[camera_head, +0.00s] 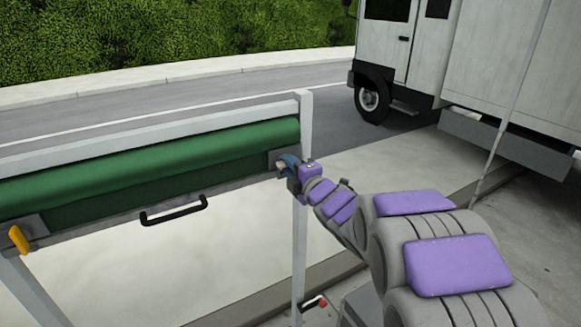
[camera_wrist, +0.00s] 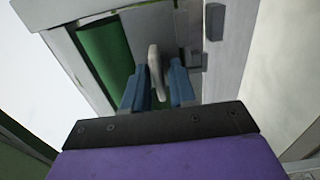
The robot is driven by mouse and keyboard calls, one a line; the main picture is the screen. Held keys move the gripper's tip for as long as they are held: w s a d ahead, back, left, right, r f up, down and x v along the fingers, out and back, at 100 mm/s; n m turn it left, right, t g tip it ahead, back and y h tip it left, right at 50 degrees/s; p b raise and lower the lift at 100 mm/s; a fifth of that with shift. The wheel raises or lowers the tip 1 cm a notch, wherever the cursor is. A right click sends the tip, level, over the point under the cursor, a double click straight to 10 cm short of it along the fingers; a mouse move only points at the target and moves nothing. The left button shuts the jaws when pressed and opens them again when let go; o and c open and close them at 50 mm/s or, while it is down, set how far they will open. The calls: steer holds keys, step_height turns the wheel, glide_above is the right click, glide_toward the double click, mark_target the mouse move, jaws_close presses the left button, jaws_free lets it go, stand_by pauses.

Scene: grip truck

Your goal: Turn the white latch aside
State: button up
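The white latch (camera_wrist: 154,62) stands upright in the wrist view, between the two blue fingers of my gripper (camera_wrist: 160,74). One finger is on each side of it, with narrow gaps showing, so the gripper looks open around the latch. Whether a finger touches it is hard to tell. In the head view my gripper (camera_head: 287,162) is at the right end of the grey frame edge, by the post. The latch is mostly hidden there behind the blue fingers.
A green roll (camera_head: 150,160) lies along the frame. A black handle (camera_head: 173,211) is on the frame's lower edge, and an orange latch (camera_head: 18,240) is at its left end. A truck (camera_head: 430,60) stands behind.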

jaws_close()
steer(key=shift+f, duration=0.1)
steer(key=shift+m, duration=0.3)
steer(key=m+p, duration=1.2)
steer(key=m, duration=0.5)
steer(key=shift+s+d+p, duration=0.1)
steer(key=shift+s+p, duration=0.05)
steer(key=shift+p, duration=0.25)
steer(key=shift+m, duration=0.3)
steer(key=shift+o, duration=1.1)
jaws_free()
steer(key=shift+w, duration=0.25)
steer(key=shift+s, duration=0.1)
